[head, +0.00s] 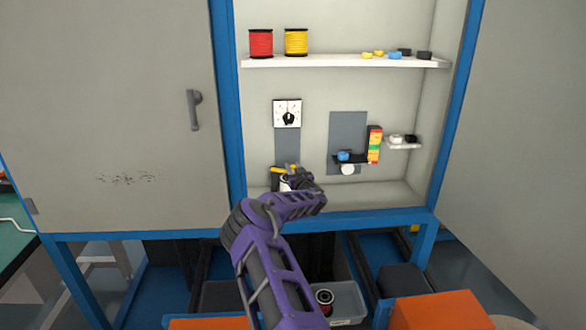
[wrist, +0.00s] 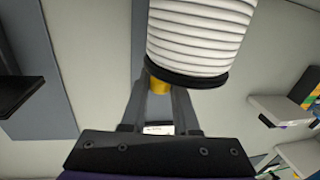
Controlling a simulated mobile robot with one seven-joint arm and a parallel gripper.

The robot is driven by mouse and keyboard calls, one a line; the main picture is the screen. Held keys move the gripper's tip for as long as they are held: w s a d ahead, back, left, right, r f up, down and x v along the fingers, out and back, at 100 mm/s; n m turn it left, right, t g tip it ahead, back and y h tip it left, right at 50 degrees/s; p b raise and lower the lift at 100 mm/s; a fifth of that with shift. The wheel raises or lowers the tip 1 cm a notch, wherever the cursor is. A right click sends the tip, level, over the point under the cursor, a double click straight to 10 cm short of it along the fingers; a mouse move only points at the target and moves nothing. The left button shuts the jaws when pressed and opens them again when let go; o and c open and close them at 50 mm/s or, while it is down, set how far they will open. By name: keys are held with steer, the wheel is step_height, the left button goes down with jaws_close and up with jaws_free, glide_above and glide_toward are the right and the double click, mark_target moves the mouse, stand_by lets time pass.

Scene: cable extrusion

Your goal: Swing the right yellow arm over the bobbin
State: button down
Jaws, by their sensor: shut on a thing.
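The white bobbin (wrist: 200,40) with a black rim fills the top of the wrist view, close to my fingers. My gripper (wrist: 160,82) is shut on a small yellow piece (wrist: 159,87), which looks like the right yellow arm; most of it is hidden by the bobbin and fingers. In the head view my gripper hides much of the bobbin (head: 284,185). A yellow part (head: 276,171) shows at the bobbin's upper left. Another small yellow bit (head: 293,167) shows beside my gripper. I cannot tell the exact tilt of the right arm.
A dial (head: 287,113) is above the bobbin. To the right are a grey panel (head: 346,124) and a red, yellow and green block stack (head: 374,144). The upper shelf (head: 330,62) holds a red spool (head: 260,43) and a yellow spool (head: 296,41). A grey bin (head: 345,300) stands below.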

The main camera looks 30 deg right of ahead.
steer(key=shift+b, duration=0.55)
steer(key=shift+s+m+h+b, duration=0.1)
steer(key=shift+m+h+b, duration=0.2)
steer(key=shift+h+b, duration=0.2)
steer(key=shift+s+a+m+g+h+b, duration=0.2)
steer(key=shift+m+g+h+b, duration=0.3)
steer(key=shift+b, duration=0.55)
steer(key=shift+a+h+b, duration=0.3)
steer(key=shift+h+b, duration=0.15)
steer(key=shift+h, duration=0.05)
steer(key=shift+s+a+r+m+g+h, duration=0.15)
steer(key=shift+a+m+g+h, duration=0.15)
steer(key=shift+m+h, duration=0.2)
steer(key=shift+s+a+m+g+h, duration=0.1)
steer(key=shift+a+m+g+h, duration=0.1)
steer(key=shift+m+g+h, duration=0.25)
steer(key=shift+s+a+m+g+h, duration=0.15)
steer(key=shift+a+m+g+h, duration=0.15)
steer(key=shift+m+g+h, duration=0.35)
steer(key=c, duration=0.7)
jaws_free()
steer(key=shift+o, duration=0.2)
